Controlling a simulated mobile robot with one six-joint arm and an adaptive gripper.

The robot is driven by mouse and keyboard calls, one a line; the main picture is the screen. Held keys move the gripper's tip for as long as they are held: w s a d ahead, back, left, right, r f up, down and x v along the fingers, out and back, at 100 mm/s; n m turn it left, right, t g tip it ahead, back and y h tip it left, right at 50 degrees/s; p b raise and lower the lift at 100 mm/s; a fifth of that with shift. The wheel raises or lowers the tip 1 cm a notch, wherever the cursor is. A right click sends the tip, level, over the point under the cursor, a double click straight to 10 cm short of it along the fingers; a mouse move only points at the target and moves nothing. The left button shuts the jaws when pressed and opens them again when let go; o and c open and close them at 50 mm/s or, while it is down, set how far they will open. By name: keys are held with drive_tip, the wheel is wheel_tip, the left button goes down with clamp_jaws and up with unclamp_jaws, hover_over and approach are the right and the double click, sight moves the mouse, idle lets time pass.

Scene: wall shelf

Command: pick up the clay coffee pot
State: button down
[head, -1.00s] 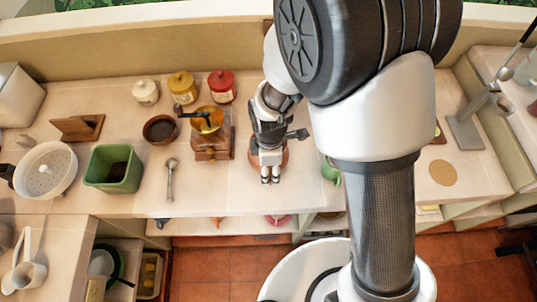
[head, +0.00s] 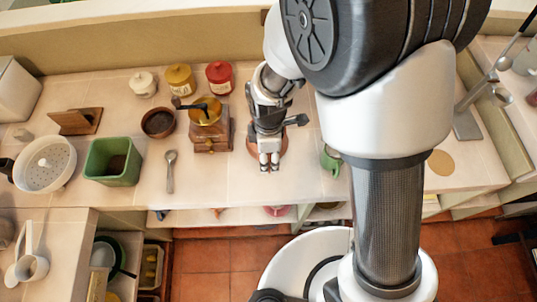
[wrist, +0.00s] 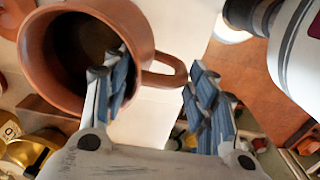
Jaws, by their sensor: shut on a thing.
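The clay coffee pot (wrist: 58,60) is reddish brown, with a round open mouth and a side handle (wrist: 165,76) in the wrist view. My gripper (wrist: 160,88) has one finger at the pot's rim and the other beyond the handle, and it is shut on the pot. In the head view only slivers of the pot (head: 283,145) show around my gripper (head: 269,166), which hides most of it. The pot is over the counter, right of the wooden coffee grinder (head: 211,138). I cannot tell whether its base touches the counter.
A green mug (head: 330,161) stands right of the pot, partly behind my arm. A spoon (head: 170,172), brown bowl (head: 157,123) and green square container (head: 112,162) lie left. Jars (head: 219,77) stand at the back. The counter (head: 225,180) is clear in front of the grinder.

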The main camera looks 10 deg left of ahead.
wheel_tip(320, 180, up, 18)
drive_tip(key=p, duration=0.3)
drive_tip(key=shift+f, duration=0.15)
idle(0.7)
drive_tip(key=shift+w, duration=0.1)
drive_tip(key=c, duration=1.2)
unclamp_jaws()
clamp_jaws()
